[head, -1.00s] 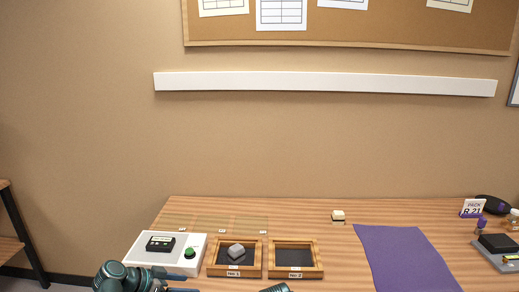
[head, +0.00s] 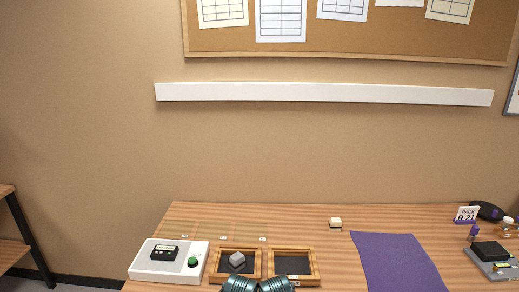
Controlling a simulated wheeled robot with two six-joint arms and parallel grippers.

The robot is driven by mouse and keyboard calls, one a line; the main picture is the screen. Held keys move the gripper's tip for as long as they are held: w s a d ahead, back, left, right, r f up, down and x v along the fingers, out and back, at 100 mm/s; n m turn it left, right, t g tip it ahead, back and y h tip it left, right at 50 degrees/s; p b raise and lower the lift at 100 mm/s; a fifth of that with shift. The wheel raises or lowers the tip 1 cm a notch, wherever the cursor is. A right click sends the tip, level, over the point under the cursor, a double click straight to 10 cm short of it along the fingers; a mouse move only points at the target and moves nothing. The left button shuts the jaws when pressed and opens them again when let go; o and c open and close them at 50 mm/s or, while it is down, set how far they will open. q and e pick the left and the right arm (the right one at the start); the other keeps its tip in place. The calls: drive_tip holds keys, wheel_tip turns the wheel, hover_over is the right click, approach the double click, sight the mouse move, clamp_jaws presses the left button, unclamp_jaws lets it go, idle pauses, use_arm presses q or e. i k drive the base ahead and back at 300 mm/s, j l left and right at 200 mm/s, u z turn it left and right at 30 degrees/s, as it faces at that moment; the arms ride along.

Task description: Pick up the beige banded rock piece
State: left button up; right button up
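A small beige block (head: 335,222) sits on the wooden table, behind and left of the purple cloth; it is too small for me to make out bands. A grey rock piece (head: 237,259) lies in the left wooden tray (head: 214,265). The right wooden tray (head: 314,265) looks empty, its front partly hidden by my arms. Only teal parts of my arms show at the bottom edge, in front of the trays. I see no fingers of either gripper.
A white box with a green button (head: 192,262) stands left of the trays. The purple cloth (head: 395,262) lies bare at right. Beyond it are a purple-lettered card (head: 466,214), small bottles (head: 507,224) and a grey device (head: 480,264). The table around the beige block is clear.

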sight(335, 224)
drive_tip(key=i+j, duration=0.25)
drive_tip(key=i+j+z, duration=0.3)
drive_tip(key=z, duration=1.35)
